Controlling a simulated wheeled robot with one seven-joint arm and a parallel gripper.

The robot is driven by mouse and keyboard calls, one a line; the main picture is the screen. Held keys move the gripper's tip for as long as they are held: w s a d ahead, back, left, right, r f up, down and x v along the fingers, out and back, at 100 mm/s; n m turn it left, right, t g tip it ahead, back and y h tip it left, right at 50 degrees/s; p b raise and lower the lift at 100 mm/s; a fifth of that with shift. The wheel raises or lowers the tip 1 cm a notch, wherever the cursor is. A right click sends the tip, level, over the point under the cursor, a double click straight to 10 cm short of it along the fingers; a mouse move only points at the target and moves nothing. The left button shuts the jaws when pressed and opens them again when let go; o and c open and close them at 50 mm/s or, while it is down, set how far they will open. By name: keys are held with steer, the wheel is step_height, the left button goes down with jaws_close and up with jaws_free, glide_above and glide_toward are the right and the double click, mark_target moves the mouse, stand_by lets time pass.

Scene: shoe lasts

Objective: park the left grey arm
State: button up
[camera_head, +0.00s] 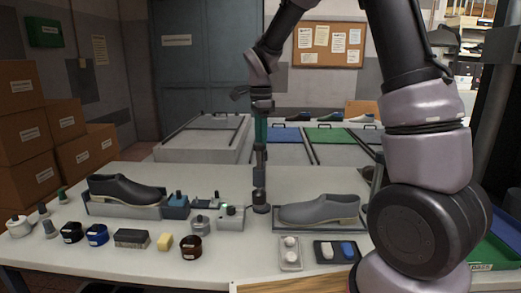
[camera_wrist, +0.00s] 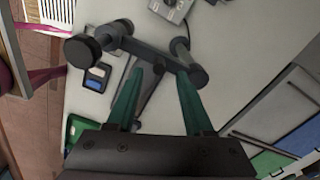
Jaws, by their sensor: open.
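A dark grey arm (camera_head: 260,172) stands as an upright post with a round foot, at the table's middle, left of the grey shoe (camera_head: 320,210). In the wrist view a dark grey bar (camera_wrist: 155,55) with round ends and a black knob (camera_wrist: 82,50) crosses just beyond my fingertips; it appears to be the same arm. My gripper (camera_head: 261,144) is above the post, pointing down. In the wrist view its teal fingers (camera_wrist: 159,72) are apart, with part of the bar beyond the gap. Whether they touch it, I cannot tell.
A black shoe (camera_head: 125,190) sits on a grey stand at left, with jars, a brush and a yellow block in front. A small grey box (camera_head: 231,220) with a green light is left of the post. A pad tray (camera_head: 337,251) lies front right. The table behind is clear.

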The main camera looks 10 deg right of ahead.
step_height(320, 180, up, 7)
steer(key=shift+f, duration=0.2)
steer(key=s+d+r+n+t+y, duration=0.25)
steer(key=s+d+r+n, duration=0.25)
steer(key=s+d+r, duration=0.35)
steer(key=s+d+n+t, duration=0.2)
steer(key=s+n, duration=0.1)
steer(key=s, duration=0.3)
steer(key=s+d+n+t, duration=0.2)
steer(key=s+d+n, duration=0.1)
steer(key=s, duration=0.4)
steer(key=shift+s+r+n+t, duration=0.25)
steer(key=shift+r+n+t, duration=0.05)
steer(key=shift+n+t, duration=0.1)
steer(key=shift+h, duration=0.25)
stand_by(1.2)
